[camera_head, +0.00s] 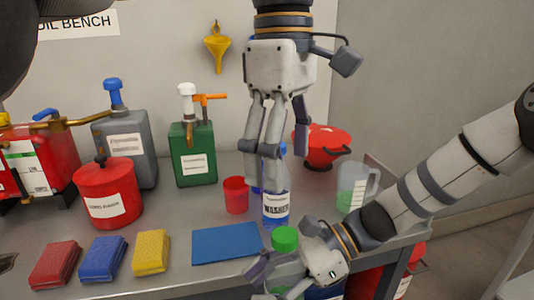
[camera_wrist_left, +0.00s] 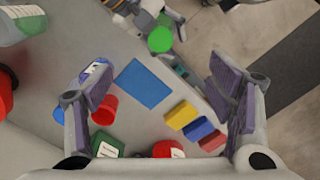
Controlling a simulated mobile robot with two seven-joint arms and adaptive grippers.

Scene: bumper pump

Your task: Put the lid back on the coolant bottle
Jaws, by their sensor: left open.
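A green lid (camera_head: 285,238) shows at the front of the bench, above a pale, partly hidden body that may be the coolant bottle. In the left wrist view the green lid (camera_wrist_left: 160,40) is a round disc at the top, beside my right gripper. I cannot tell if it is seated. My right gripper (camera_head: 283,277) is around or beside that body; its grip is unclear. My left gripper (camera_head: 272,160) is open, pointing down in front of the blue washer bottle (camera_head: 276,207), overlapping it in the picture. In the left wrist view nothing is between its fingers (camera_wrist_left: 160,90).
A blue mat (camera_head: 226,243) lies left of the green lid. A red cup (camera_head: 236,195), green pump can (camera_head: 193,153) and red pot (camera_head: 108,193) stand farther left. Red, blue and yellow sponges (camera_head: 151,252) line the front. A jug (camera_head: 353,188) and red funnel (camera_head: 321,146) are right.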

